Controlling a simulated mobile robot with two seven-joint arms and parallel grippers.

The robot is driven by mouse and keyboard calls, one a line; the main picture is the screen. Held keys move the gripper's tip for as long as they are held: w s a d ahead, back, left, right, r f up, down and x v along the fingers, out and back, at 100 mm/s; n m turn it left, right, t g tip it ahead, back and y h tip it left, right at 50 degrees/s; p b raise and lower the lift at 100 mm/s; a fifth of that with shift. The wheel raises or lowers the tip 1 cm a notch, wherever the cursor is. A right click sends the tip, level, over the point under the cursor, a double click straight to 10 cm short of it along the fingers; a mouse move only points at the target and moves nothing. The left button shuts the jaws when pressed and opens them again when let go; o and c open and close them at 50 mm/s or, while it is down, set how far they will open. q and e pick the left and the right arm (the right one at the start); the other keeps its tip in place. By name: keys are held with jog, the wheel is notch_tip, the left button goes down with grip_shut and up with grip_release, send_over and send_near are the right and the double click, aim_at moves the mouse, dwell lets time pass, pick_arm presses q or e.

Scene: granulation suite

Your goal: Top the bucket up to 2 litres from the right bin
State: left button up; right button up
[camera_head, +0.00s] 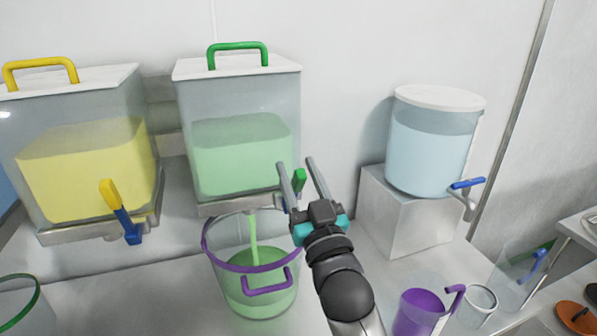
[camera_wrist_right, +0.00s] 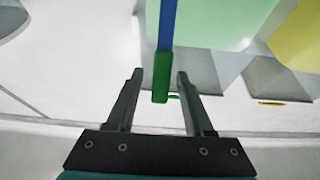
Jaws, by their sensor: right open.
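The right bin (camera_head: 240,150) is a clear box of green material with a white lid and a green lid handle. A green stream (camera_head: 253,240) falls from it into the clear bucket (camera_head: 265,300), which has a purple rim and handle. Green material stands in the bucket's lower part; I cannot read its level. The bin's tap lever has a green end (camera_head: 300,180) and a blue shaft, also in the wrist view (camera_wrist_right: 161,75). My right gripper (camera_head: 297,168) is open, with the lever's green end between its fingers, apart from both. My left gripper is not in view.
The left bin (camera_head: 85,165) holds yellow material and has a yellow-and-blue tap lever (camera_head: 117,210). A round tank (camera_head: 430,145) of pale blue liquid stands on a white block (camera_head: 400,220). A purple jug (camera_head: 418,312) and clear containers stand at lower right.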

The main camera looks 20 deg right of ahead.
jog(key=shift+c, duration=0.3)
grip_shut()
dwell(1.1)
